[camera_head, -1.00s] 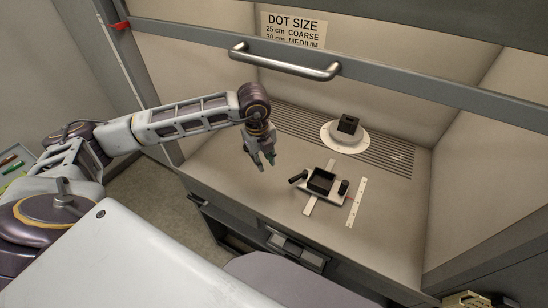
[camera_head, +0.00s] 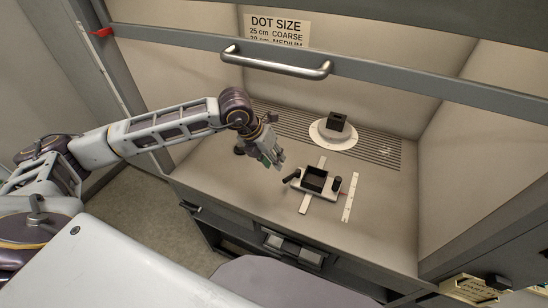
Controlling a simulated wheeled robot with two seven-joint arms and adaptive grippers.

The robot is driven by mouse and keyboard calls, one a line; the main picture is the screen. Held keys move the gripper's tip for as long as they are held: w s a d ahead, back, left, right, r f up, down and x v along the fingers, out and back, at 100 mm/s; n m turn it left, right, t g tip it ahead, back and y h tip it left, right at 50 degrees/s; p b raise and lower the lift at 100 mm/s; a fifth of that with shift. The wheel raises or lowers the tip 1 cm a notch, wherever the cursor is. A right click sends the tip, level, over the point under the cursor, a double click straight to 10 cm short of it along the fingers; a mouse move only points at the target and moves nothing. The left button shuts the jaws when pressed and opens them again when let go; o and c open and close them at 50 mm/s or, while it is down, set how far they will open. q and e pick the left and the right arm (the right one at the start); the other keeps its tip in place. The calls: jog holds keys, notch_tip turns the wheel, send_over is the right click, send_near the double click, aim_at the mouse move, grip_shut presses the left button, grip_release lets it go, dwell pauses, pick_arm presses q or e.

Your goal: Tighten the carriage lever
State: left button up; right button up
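The carriage (camera_head: 326,191) is a pale plate with a black square open box (camera_head: 315,180) on it, set across a white rail (camera_head: 304,204) on the hood's work surface. A black lever handle (camera_head: 291,177) sticks out at its left, and a dark upright knob (camera_head: 337,183) stands at its right. My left gripper (camera_head: 273,162) is above the surface, just up and left of the left lever handle. It looks open and empty, and appears apart from the lever. My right gripper is not in view.
A white round dial (camera_head: 318,135) with a black block (camera_head: 338,122) stands behind the carriage, near a slotted grille (camera_head: 380,152). A white scale strip (camera_head: 350,198) lies to the right. A metal handle bar (camera_head: 277,63) crosses the hood's front above. The surface's right side is clear.

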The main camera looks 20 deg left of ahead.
aim_at(290, 176)
pick_arm(q)
jog(key=m, duration=0.3)
jog(key=shift+w+d+r, duration=0.1)
jog(key=shift+d, duration=0.05)
dwell(0.4)
jog(key=shift+p+x, duration=1.25)
jog(key=shift+x, duration=5.7)
jog(key=shift+d, duration=0.1)
grip_shut()
